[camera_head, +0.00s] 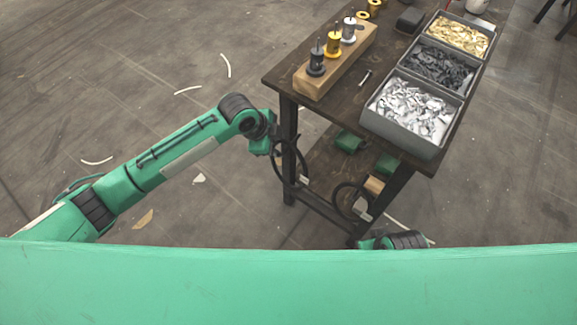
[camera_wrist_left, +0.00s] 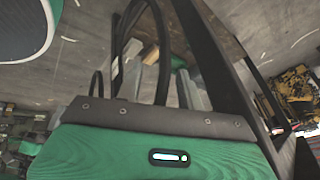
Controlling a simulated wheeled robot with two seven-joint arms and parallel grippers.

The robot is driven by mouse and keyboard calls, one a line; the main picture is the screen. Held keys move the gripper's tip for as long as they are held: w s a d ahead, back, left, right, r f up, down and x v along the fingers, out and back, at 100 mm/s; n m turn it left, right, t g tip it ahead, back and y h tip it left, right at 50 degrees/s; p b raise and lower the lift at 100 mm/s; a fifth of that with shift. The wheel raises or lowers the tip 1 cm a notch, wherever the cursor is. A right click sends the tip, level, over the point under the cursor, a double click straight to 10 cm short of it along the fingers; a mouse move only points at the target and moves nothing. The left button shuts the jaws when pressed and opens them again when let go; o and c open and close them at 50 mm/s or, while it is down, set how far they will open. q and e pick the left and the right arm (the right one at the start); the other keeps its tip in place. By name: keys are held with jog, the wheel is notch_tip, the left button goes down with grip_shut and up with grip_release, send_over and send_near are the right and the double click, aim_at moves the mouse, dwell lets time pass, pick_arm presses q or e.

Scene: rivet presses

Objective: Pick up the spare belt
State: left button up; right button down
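A black loop, possibly the spare belt (camera_head: 305,163), shows beside the table's near-left leg. My left gripper (camera_head: 303,180) is at this loop, with only a small pale part of it showing. In the left wrist view a black loop (camera_wrist_left: 125,30) rises in front of the camera. Pale fingers (camera_wrist_left: 165,88) stand apart behind it, and I see nothing clamped between them. A second, similar black loop (camera_head: 336,203) shows lower right, by my right arm. My right gripper (camera_head: 363,208) is mostly hidden, so its opening cannot be told.
The dark table (camera_head: 330,115) carries a wooden block (camera_head: 335,65) with spools and a grey bin (camera_head: 402,135) of pale scraps. Green rolls (camera_head: 350,142) lie on the lower shelf (camera_head: 325,170). The table leg (camera_head: 289,130) stands close to my left gripper. Floor at left is mostly clear.

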pick_arm(q)
jog(key=shift+f, duration=0.15)
grip_shut()
pick_arm(e)
jog(key=shift+s+f, duration=0.1)
jog(key=shift+s, duration=0.25)
jog(key=shift+w, duration=0.1)
